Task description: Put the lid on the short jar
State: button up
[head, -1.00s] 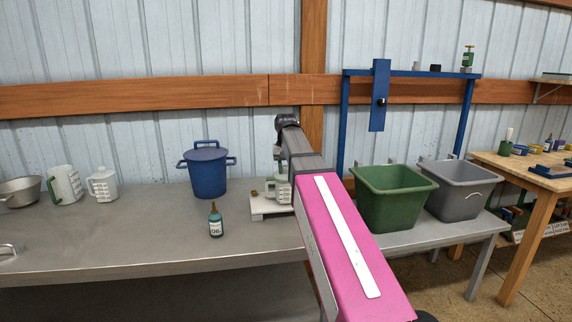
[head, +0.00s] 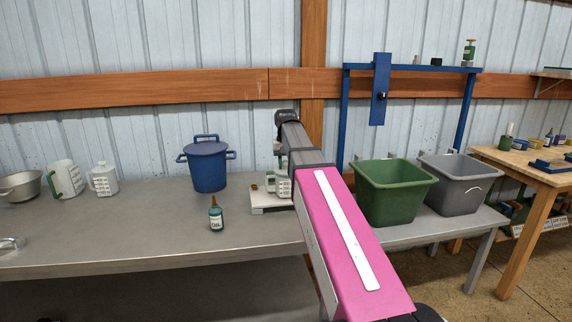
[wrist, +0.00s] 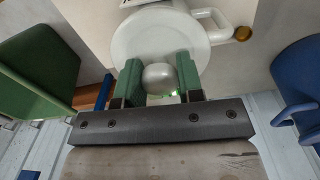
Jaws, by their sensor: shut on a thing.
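In the head view my arm hides most of the gripper and the lid. A white vessel with dark markings (head: 283,186) shows beside my arm on a low white stand (head: 266,206). I cannot tell whether it is the short jar. A white lidded container (head: 102,181) stands at the left of the bench.
A blue pot (head: 208,168) and a small green bottle (head: 216,215) stand left of my arm. A green bin (head: 392,192) and a grey bin (head: 455,184) stand to the right. A blue frame (head: 345,115) rises behind them. The bench's front left is largely clear.

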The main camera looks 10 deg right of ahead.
jog(key=shift+f, duration=0.7)
jog(key=o, duration=1)
jog(key=shift+f, duration=0.1)
